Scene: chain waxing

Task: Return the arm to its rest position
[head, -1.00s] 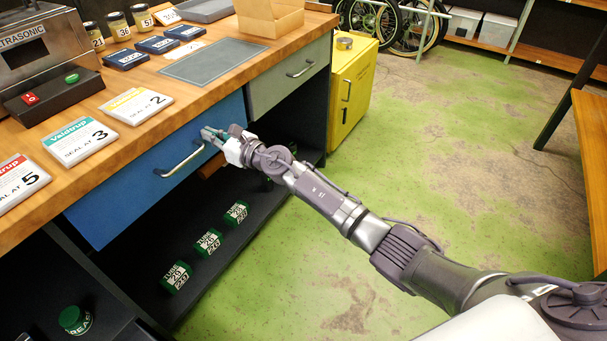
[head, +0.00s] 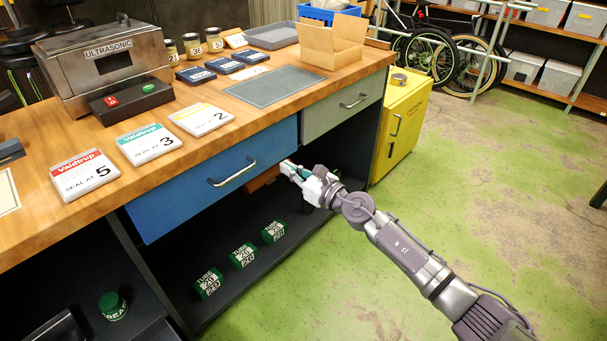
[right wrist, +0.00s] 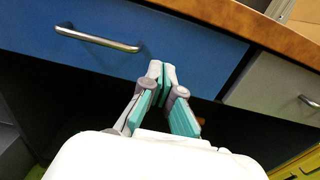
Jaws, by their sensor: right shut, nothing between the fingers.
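My right gripper (head: 290,169) is in front of the workbench, near the right end of the blue drawer (head: 163,208). In the right wrist view the fingers of my right gripper (right wrist: 161,68) are together with nothing between them. They point at the lower right part of the blue drawer (right wrist: 185,50), to the right of its metal handle (right wrist: 98,38) and apart from the handle. The blue drawer looks shut. My left gripper is in neither view.
The bench top (head: 215,145) bears an ultrasonic cleaner (head: 105,62), numbered cards, jars, a grey mat (head: 272,87) and an open cardboard box (head: 330,45). A yellow cabinet (head: 400,125) stands at the right. The green floor (head: 480,190) is clear.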

